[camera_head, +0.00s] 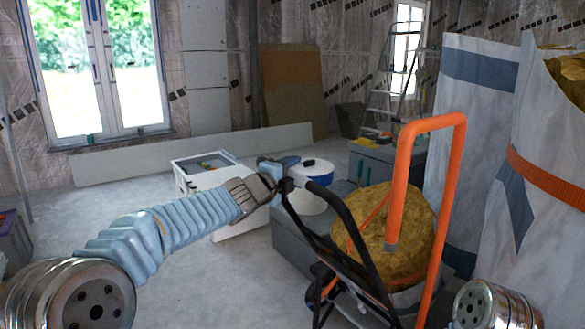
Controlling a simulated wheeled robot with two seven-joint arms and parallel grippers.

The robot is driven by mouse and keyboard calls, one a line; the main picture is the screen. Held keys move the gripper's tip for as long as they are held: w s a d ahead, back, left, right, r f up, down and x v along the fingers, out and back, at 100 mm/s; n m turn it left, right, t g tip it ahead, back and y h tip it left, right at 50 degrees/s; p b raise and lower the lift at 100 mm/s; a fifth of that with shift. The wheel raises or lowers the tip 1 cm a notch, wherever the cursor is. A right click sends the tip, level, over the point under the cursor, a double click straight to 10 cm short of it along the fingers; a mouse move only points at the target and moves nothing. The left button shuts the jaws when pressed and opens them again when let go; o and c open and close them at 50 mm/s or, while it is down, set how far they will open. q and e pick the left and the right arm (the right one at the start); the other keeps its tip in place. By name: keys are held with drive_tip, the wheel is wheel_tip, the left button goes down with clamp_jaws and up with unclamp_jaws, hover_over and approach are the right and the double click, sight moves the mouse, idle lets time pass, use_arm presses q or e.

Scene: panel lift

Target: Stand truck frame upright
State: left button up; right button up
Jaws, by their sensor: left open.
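An orange tube frame (455,190) stands nearly upright at the right, a U-shape with its bend at the top; one leg stops at a grey end. A black tube frame (350,225) leans below and left of it, its upper end at my left gripper. I cannot tell how the two parts join, and the bottom runs out of view. My left gripper (283,183) is open at the black frame's upper end; I cannot tell if it touches. My right gripper is not in view; only a metal joint of my right arm shows at the lower right.
A yellow-brown insulation roll (385,215) sits behind the frames, beside a grey box (290,238). Tall wrapped rolls (475,120) crowd the right. A white cabinet (200,180) and a white-and-blue bucket (318,175) stand behind my gripper. A stepladder (385,85) stands farther back. Floor at centre left is clear.

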use_arm(q)
drive_tip(key=shift+w+d, duration=0.2)
drive_tip(key=shift+w, duration=0.1)
drive_tip(key=shift+f, duration=0.1)
clamp_jaws()
drive_tip(key=shift+d, duration=0.1)
